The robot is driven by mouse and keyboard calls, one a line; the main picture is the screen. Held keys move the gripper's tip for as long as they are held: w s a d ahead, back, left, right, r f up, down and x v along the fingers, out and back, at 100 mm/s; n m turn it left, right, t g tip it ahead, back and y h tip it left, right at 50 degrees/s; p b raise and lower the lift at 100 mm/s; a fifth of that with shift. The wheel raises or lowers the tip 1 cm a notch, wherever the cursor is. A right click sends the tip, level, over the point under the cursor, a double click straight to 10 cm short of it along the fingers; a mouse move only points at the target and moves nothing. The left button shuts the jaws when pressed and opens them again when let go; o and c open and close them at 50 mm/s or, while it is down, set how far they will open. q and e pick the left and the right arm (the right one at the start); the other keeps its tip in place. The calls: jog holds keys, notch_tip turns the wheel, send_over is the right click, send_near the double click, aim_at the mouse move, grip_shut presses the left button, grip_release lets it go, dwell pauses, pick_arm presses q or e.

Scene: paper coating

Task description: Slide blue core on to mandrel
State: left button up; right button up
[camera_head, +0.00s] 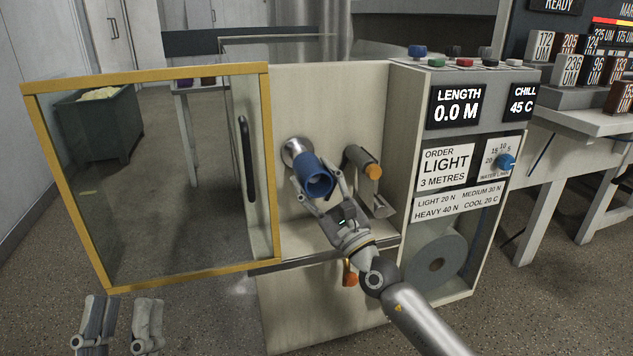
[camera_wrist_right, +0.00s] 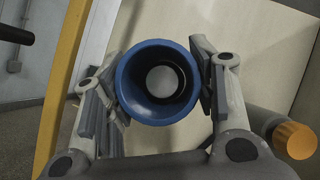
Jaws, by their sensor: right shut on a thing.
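The blue core (camera_head: 320,184) is a short hollow tube, held in front of the machine's pale panel with its open end facing me. My right gripper (camera_head: 318,188) is shut on it, one finger on each side. The metal mandrel (camera_head: 293,150) sticks out of the panel directly behind the core. In the right wrist view the blue core (camera_wrist_right: 132,82) sits between the fingers, and the mandrel's pale round end (camera_wrist_right: 162,82) shows through its bore, roughly centred. How far the core overlaps the mandrel is hidden. My left gripper (camera_head: 121,325) is open and empty at the lower left.
A yellow-framed clear door (camera_head: 145,78) stands open to the left of the mandrel. An orange-tipped roller (camera_head: 373,171) projects just right of the core. A grey roll (camera_head: 436,258) sits in the lower right bay. Another orange-tipped part (camera_head: 350,272) is below my right gripper.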

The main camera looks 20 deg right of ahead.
pick_arm(q)
jog(key=shift+s+r+t+h, duration=0.4)
jog(key=shift+s+r, duration=0.1)
jog(key=shift+r, duration=0.05)
pick_arm(e)
jog(key=shift+w, duration=0.25)
pick_arm(q)
jog(key=shift+s+a+r+t+b, duration=0.1)
jog(key=shift+s+r+t+b, duration=0.25)
jog(key=shift+s+r+t, duration=0.25)
pick_arm(e)
jog(key=shift+w, duration=0.3)
